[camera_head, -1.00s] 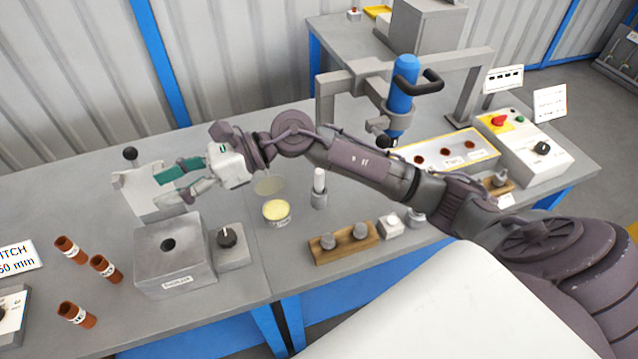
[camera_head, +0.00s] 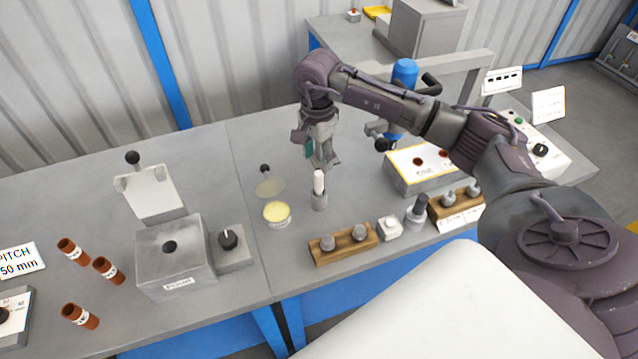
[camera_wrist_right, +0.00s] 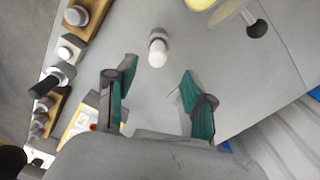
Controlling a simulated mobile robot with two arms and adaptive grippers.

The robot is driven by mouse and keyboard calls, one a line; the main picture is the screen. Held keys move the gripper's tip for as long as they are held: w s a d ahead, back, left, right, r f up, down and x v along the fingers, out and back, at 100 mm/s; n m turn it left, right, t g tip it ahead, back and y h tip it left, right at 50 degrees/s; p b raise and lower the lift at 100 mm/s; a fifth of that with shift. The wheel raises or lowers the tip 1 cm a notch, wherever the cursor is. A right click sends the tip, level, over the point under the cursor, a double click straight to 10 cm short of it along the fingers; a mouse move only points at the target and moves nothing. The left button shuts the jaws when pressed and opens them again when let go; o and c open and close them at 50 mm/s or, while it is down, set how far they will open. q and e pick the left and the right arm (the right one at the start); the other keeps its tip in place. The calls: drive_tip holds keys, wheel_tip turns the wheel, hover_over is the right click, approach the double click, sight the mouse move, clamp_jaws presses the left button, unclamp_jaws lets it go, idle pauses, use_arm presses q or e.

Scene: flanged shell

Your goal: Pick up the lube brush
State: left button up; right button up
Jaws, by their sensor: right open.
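The lube brush appears to be the white-topped piece (camera_head: 319,182) standing upright in a small grey holder (camera_head: 319,200) on the bench. Its bristles are hidden. My right gripper (camera_head: 320,165) hangs pointing down just above it. In the right wrist view the white top (camera_wrist_right: 157,55) lies ahead of and between the spread teal-padded fingers of the right gripper (camera_wrist_right: 157,76), which is open and empty. No contact with the brush shows. My left gripper is not in view.
A tub of yellow grease (camera_head: 277,212) stands left of the holder, its lid (camera_head: 270,187) behind it. A wooden block with grey pegs (camera_head: 343,243) is in front. A grey box (camera_head: 175,256) and several brown tubes (camera_head: 72,251) are at left. A press (camera_head: 404,90) stands behind right.

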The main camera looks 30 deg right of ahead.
sight(319, 173)
drive_tip(key=shift+f, duration=0.65)
drive_tip(key=shift+s+f+p, duration=0.1)
drive_tip(key=shift+f+p, duration=0.25)
drive_tip(key=shift+p, duration=0.05)
wheel_tip(319, 173, down, 4)
drive_tip(key=shift+r+p, duration=0.2)
drive_tip(key=shift+p, duration=0.5)
drive_tip(key=shift+f, duration=0.45)
clamp_jaws()
